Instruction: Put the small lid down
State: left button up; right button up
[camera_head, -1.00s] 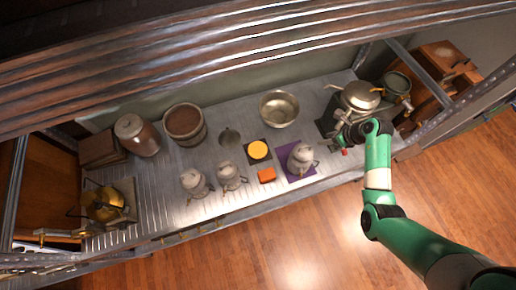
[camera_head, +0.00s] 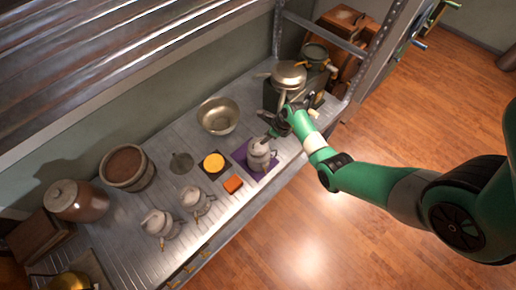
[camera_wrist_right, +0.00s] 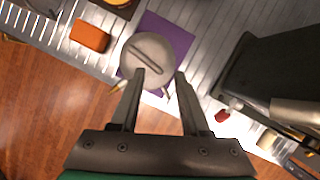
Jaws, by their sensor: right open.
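A small round grey lid (camera_wrist_right: 150,50) with a raised bar handle shows in the right wrist view, just beyond my fingertips. It appears to sit on top of the small light-grey pot (camera_head: 260,158), which stands on a purple mat (camera_head: 243,152). In the head view the right gripper (camera_head: 271,134) is just above and right of the pot. The exact gap between fingers and lid is unclear. My left gripper is not in view.
Left of the mat are an orange block (camera_head: 233,184), a yellow disc on a dark square (camera_head: 213,163) and two more small pots (camera_head: 160,224). A metal bowl (camera_head: 218,116) stands behind. A lidded pan (camera_head: 289,75) on a dark stove stands right of the gripper.

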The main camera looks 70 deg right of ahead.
jog(key=shift+x, duration=1.05)
grip_shut()
jog(key=shift+s, duration=0.1)
dwell(0.4)
